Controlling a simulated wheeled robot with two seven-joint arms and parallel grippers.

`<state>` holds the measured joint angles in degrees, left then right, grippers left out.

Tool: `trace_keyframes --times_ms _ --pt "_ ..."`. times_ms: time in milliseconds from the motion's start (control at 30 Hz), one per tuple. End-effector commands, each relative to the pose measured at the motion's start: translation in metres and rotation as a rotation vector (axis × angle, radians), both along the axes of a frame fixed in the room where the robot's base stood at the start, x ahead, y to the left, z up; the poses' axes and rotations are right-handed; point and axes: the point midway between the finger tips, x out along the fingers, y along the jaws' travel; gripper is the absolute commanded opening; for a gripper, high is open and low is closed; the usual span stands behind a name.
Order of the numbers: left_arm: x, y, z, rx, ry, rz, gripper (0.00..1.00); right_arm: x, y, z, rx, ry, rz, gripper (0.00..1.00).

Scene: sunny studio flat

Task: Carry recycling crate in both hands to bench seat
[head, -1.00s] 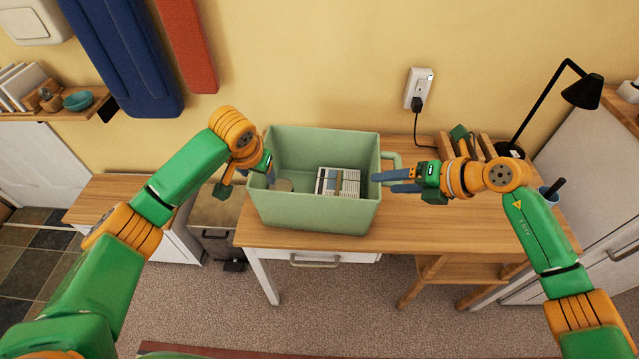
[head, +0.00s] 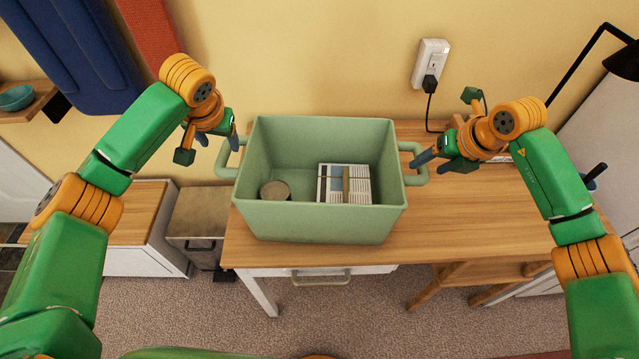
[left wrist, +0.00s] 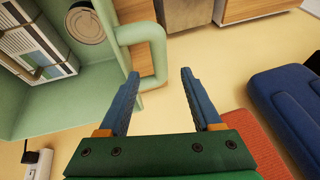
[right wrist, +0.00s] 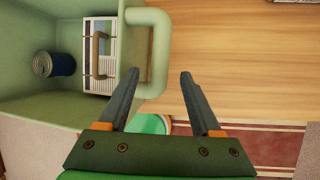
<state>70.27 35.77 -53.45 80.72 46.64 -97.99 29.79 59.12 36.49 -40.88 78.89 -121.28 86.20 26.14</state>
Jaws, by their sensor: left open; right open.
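The pale green recycling crate (head: 320,222) stands upright on the wooden desk, with a looped handle at each end. Inside are a tied paper bundle (head: 345,185) and a round can (head: 275,190). My left gripper (head: 222,136) is open and empty beside the left handle (head: 228,160); in the left wrist view this handle (left wrist: 157,45) lies just beyond the fingertips. My right gripper (head: 431,160) is open at the right handle (head: 418,172); in the right wrist view that handle (right wrist: 160,50) shows near the left finger. I cannot make out the bench seat.
The desk (head: 480,205) has bare wood right of the crate. A socket with a plug (head: 430,65) is on the wall behind, and a black lamp (head: 590,65) stands at right. A low wood-topped cabinet (head: 140,205) and a bin (head: 200,215) are at left.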

Motion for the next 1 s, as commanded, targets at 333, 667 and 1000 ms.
trace_keyframes --times_ms 333,667,1000 --pt "0.013 0.007 -0.033 -0.001 0.005 0.002 0.66 0.013 0.008 -0.033 0.003 0.003 0.0 0.66" --pt "0.026 0.013 -0.064 0.0 0.001 0.0 0.66 0.026 0.014 -0.063 0.001 0.001 0.001 0.66" --pt "0.027 0.014 -0.065 0.0 0.001 -0.001 0.47 0.027 0.014 -0.064 0.001 0.0 0.0 0.47"
